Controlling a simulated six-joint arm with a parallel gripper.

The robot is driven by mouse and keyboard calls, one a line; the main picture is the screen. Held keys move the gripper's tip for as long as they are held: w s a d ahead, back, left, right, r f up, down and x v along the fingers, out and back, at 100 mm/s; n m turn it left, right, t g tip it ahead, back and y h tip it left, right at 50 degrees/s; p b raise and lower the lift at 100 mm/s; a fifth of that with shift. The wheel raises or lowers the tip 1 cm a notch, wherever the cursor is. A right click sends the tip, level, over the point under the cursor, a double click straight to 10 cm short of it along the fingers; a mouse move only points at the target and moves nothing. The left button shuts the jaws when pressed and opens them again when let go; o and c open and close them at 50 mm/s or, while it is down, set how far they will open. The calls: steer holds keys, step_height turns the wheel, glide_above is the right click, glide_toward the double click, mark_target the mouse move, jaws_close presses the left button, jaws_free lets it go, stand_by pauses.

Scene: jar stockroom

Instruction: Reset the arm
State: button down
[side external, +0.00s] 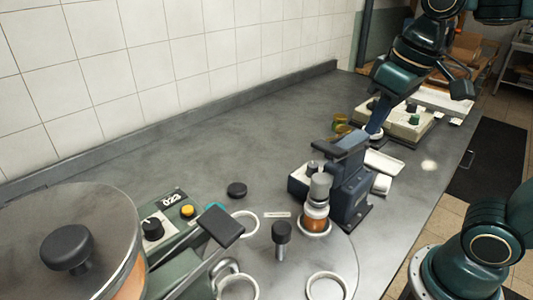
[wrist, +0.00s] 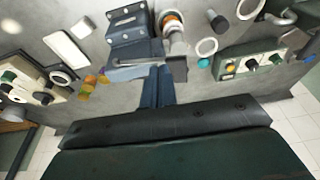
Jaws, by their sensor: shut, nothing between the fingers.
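My gripper (side external: 375,130) hangs from the arm at the upper right in the side view, low over the far part of the bench. In the wrist view its two fingers (wrist: 158,72) lie together at the centre, with nothing between them. It is apart from the dark blue-grey bench device (side external: 350,182), which stands nearer the side camera and shows at the top of the wrist view (wrist: 130,28). Whether the fingertips touch the bench is hard to tell.
A jar with orange contents (side external: 315,218) stands beside the device. A white tray (side external: 384,162) lies nearby. A large drum (side external: 40,215) fills the left front. The bench's back-middle is clear.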

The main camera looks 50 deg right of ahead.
steer(key=s+d+f+t, duration=0.1)
steer(key=s+f+t, duration=0.1)
steer(key=s, duration=0.3)
steer(key=shift+d+f, duration=0.2)
steer(key=shift+f, duration=0.65)
stand_by(0.9)
